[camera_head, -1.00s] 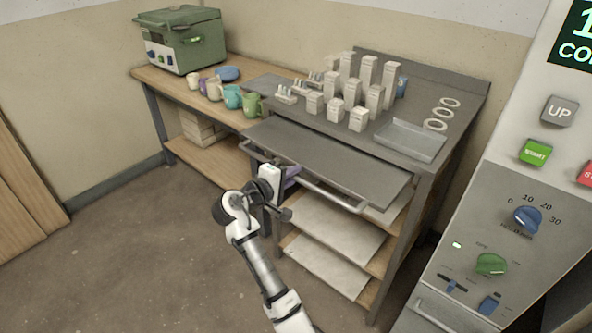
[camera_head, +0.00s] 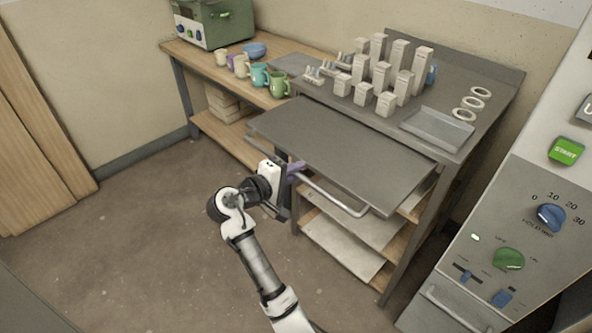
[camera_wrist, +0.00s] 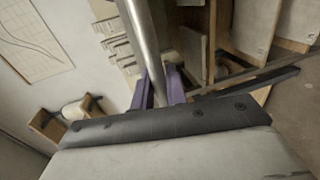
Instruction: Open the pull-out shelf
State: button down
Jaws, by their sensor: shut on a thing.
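The pull-out shelf (camera_head: 345,150) is a flat dark grey panel that sticks out from under the grey worktop, with a gap of lower shelves beneath it. A metal bar handle (camera_head: 335,196) runs along its front edge. My gripper (camera_head: 293,173) is at the left part of this bar, in front of the shelf. In the wrist view, its purple fingers (camera_wrist: 160,88) are on both sides of the metal bar (camera_wrist: 143,35) and shut on it. In the head view, my gripper's body hides part of the handle.
The worktop above holds several pale blocks (camera_head: 385,75), a shallow grey tray (camera_head: 438,128) and white rings (camera_head: 472,102). Mugs (camera_head: 260,76) stand on the wooden bench at left. A control panel (camera_head: 500,230) stands at right. The floor (camera_head: 150,240) at left is open.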

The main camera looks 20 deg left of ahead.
jog(key=c, duration=1.5)
grip_release()
jog(key=shift+o, duration=0.2)
jog(key=b+v, duration=0.2)
jog(key=v, duration=1.2)
jog(key=shift+w, duration=0.1)
